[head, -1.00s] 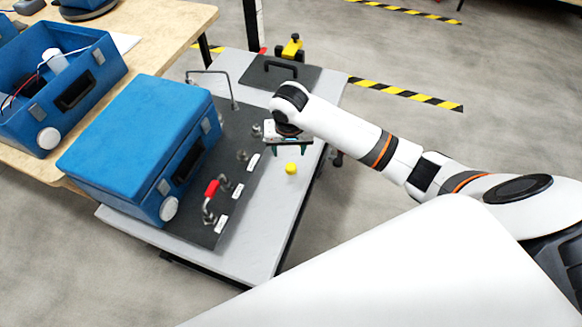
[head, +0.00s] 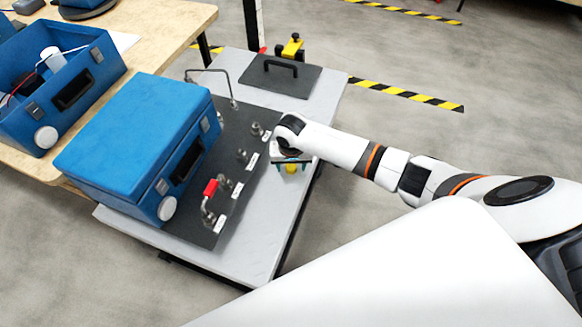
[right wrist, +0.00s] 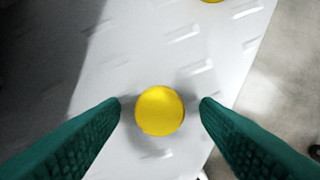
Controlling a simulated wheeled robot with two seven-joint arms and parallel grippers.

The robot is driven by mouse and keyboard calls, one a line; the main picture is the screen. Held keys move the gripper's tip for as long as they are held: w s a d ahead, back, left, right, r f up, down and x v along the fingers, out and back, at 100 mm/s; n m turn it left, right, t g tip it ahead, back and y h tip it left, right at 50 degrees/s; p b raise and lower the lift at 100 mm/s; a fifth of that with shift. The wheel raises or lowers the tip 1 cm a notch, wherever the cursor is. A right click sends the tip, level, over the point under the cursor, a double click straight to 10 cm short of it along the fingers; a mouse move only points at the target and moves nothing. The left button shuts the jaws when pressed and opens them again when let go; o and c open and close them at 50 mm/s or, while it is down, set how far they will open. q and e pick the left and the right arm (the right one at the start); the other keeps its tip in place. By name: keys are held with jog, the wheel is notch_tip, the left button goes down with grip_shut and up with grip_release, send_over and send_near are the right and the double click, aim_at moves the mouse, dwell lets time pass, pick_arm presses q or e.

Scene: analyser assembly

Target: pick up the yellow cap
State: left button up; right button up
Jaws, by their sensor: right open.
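The yellow cap (head: 291,168) is small and round and sits on the bare grey top of the cart (head: 260,235). In the right wrist view the cap (right wrist: 159,111) lies between the two green fingers of my right gripper (right wrist: 160,103). The fingers are open, with a gap to the cap on both sides. In the head view my right gripper (head: 291,163) is over the cap and partly hides it. I cannot tell the height left between fingertips and cart top. My left gripper is in neither view.
A closed blue case (head: 135,140) stands on a dark plate with metal clamps and a red-handled clamp (head: 211,188). A dark lid with a handle (head: 280,75) lies at the cart's back. Another yellow thing (right wrist: 212,1) shows at the wrist view's top edge. An open blue box (head: 60,80) is on the wooden table.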

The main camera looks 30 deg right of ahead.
jog(key=c, duration=1.1)
jog(key=shift+o, duration=0.2)
jog(key=shift+r, duration=0.15)
